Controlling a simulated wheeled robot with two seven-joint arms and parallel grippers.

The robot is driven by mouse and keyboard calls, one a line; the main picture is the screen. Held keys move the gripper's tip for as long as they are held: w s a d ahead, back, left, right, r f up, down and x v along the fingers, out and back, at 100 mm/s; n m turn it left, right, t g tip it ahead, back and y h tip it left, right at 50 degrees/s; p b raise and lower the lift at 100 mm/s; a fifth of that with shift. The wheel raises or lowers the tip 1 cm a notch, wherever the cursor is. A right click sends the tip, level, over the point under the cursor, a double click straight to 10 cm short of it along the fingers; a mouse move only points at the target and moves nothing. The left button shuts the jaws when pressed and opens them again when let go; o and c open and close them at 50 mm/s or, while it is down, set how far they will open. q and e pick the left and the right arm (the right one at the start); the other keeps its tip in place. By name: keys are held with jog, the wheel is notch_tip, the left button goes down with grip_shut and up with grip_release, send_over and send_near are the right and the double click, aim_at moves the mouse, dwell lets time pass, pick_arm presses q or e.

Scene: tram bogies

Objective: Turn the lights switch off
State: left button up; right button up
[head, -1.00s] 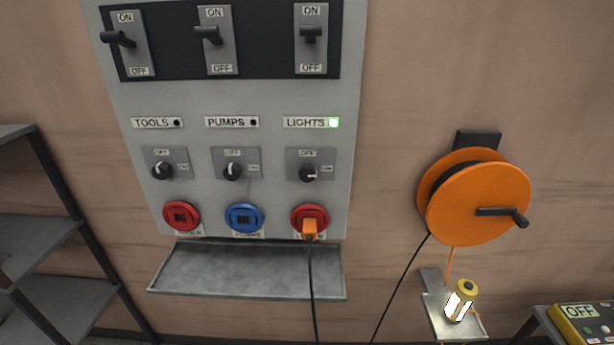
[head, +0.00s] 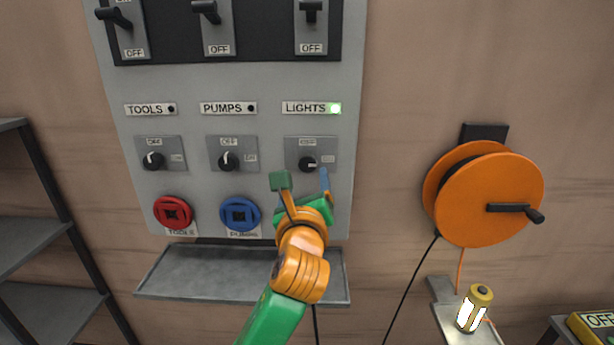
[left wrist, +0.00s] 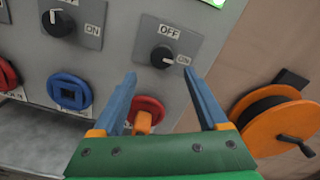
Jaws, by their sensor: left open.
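The lights rotary switch (head: 307,164) is a black knob on a grey plate below the LIGHTS label (head: 305,108). It also shows in the left wrist view (left wrist: 162,57), where its white mark points right toward ON; OFF is at the top. The lights lamp (head: 335,108) glows green. My left gripper (head: 302,182) is open and empty, its fingers spread just below the knob in the head view, not seen to touch it. Behind it, the red lights socket with an orange plug (left wrist: 143,117) shows between the fingers in the wrist view. My right gripper is out of view.
The tools knob (head: 153,160) and pumps knob (head: 229,160) sit to the left, lamps dark. Levers (head: 311,12) are above. A metal shelf (head: 190,285) juts out below the panel. An orange cable reel (head: 480,200) hangs to the right.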

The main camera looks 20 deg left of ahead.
aim_at(307, 165)
pick_arm(q)
jog(key=x, duration=0.2)
jog(key=p+x, duration=0.1)
jog(key=x, duration=0.3)
jog(key=shift+w+r+p, duration=0.2)
jog(key=shift+r+p, duration=0.15)
jog(key=shift+w+a+f, duration=0.1)
jog(key=shift+w, duration=0.3)
grip_shut()
